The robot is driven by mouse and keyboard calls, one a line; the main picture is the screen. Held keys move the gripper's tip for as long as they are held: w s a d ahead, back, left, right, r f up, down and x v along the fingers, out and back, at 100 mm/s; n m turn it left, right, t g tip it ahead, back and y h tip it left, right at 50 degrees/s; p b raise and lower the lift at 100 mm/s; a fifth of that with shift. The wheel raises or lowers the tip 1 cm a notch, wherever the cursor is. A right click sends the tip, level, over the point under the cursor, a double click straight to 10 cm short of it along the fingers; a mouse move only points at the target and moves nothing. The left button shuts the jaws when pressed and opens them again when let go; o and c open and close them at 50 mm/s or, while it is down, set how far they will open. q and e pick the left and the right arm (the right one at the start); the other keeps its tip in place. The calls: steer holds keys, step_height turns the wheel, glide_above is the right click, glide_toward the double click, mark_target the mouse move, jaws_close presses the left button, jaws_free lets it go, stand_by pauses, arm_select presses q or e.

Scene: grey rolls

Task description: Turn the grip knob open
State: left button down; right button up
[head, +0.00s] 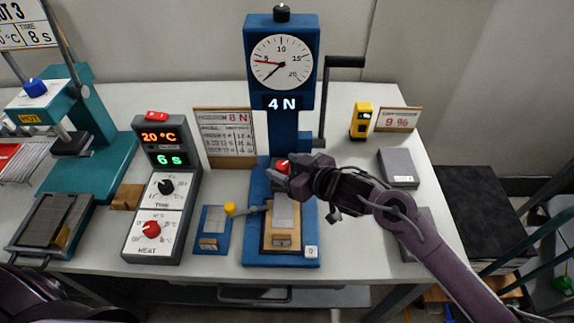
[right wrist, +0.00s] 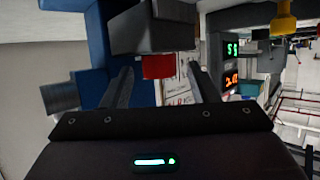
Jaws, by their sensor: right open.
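The blue peel tester (head: 284,130) stands mid-bench with a round dial and a lit "4 N" display. A small red knob (head: 282,165) sits on its grey upper clamp, which I take as the grip knob. In the right wrist view a red block, likely this knob (right wrist: 158,66), shows between my fingertips under a dark grey block. My right gripper (head: 284,178) is at the clamp, open, its fingers either side of the red part with gaps visible. Whether they touch it I cannot tell. The gripper partly hides the clamp. My left gripper is out of view.
Below the clamp are a wooden block (head: 282,240) and a yellow-ended lever (head: 230,209). A black crank (head: 322,110) rises right of the column. A control box (head: 155,240) with red and black knobs stands left. A grey box (head: 398,168) lies right.

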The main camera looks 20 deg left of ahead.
steer(key=c, duration=1)
steer(key=shift+g, duration=0.3)
steer(key=shift+w+n+g+y+p, duration=0.15)
steer(key=shift+n+g+y+p, duration=0.15)
steer(key=shift+n+g, duration=0.3)
steer(key=shift+w+n+g+y+b, duration=0.2)
steer(key=shift+n+g+y+b, duration=0.25)
steer(key=shift+n+g, duration=0.65)
steer(key=shift+d+n+g+b, duration=0.1)
steer(key=shift+n+g+b, duration=0.95)
steer(key=shift+n+g, duration=0.3)
